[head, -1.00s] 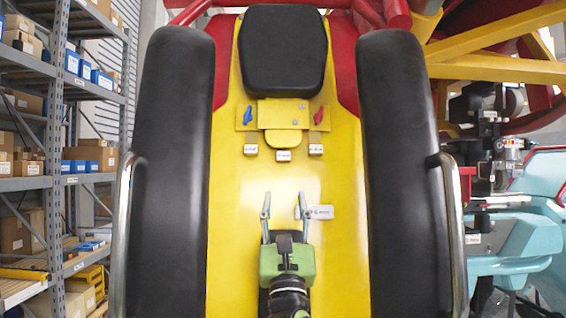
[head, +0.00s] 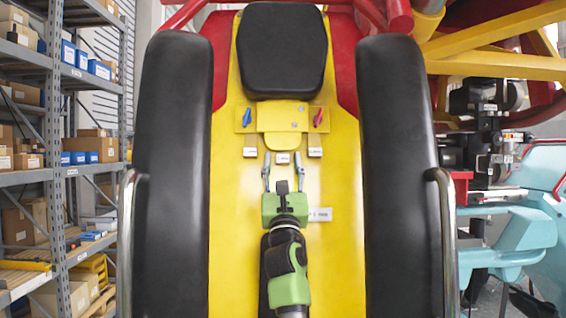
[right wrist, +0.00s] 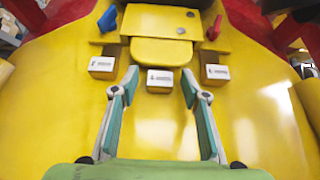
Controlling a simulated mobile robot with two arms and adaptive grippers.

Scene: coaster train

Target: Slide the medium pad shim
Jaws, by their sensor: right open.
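Three small blocks with white labels sit in a row on the yellow panel: a left block (head: 250,152), a middle block (head: 282,158) and a right block (head: 315,152). I cannot read for sure which is the medium pad shim. They also show in the right wrist view: left (right wrist: 102,65), middle (right wrist: 159,80), right (right wrist: 216,73). My right gripper (head: 282,168) is open, its fingertips on either side of the middle block in the picture; contact is not visible. It also shows in the right wrist view (right wrist: 159,90). My left gripper is not in view.
A yellow bracket (head: 285,118) with a blue lever (head: 247,117) and a red lever (head: 318,117) lies just beyond the blocks. A white label plate (head: 319,214) is right of my arm. Black padded bars (head: 172,170) (head: 400,170) flank the panel.

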